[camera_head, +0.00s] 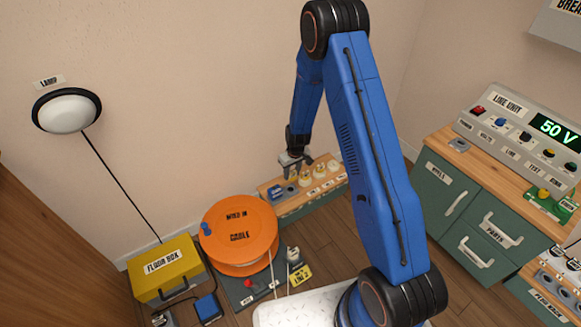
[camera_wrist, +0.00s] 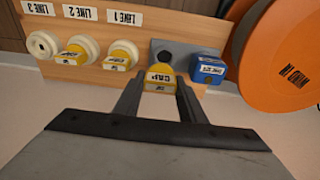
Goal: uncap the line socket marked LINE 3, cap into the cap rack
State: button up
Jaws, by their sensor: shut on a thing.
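My gripper (camera_wrist: 160,92) is shut on a yellow cap (camera_wrist: 160,77) with black lettering. In the head view my gripper (camera_head: 294,163) is above the left part of the wooden shelf. The cap is just in front of a grey block (camera_wrist: 157,48) with a round dark hole; I cannot tell whether they touch. The LINE 3 socket (camera_wrist: 43,45) is a cream ring with its opening bare. The LINE 2 socket (camera_wrist: 84,46) and LINE 1 socket (camera_wrist: 124,48) each carry a yellow cap.
A blue labelled piece (camera_wrist: 207,69) sits at the block's right side. An orange cable drum (camera_head: 239,232) stands close by. A yellow floor box (camera_head: 166,268) is at lower left. A line unit (camera_head: 520,120) reading 50 V stands on the right counter.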

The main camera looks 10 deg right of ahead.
jog(key=shift+s+a+f, duration=0.1)
jog(key=shift+s+a, duration=0.1)
jog(key=shift+a, duration=0.05)
jog(key=shift+a+f, duration=0.1)
jog(key=shift+f, duration=2.5)
jog(key=shift+f, duration=0.75)
jog(key=o, duration=1.2)
jog(key=shift+c, duration=1.4)
jog(key=shift+r, duration=3.75)
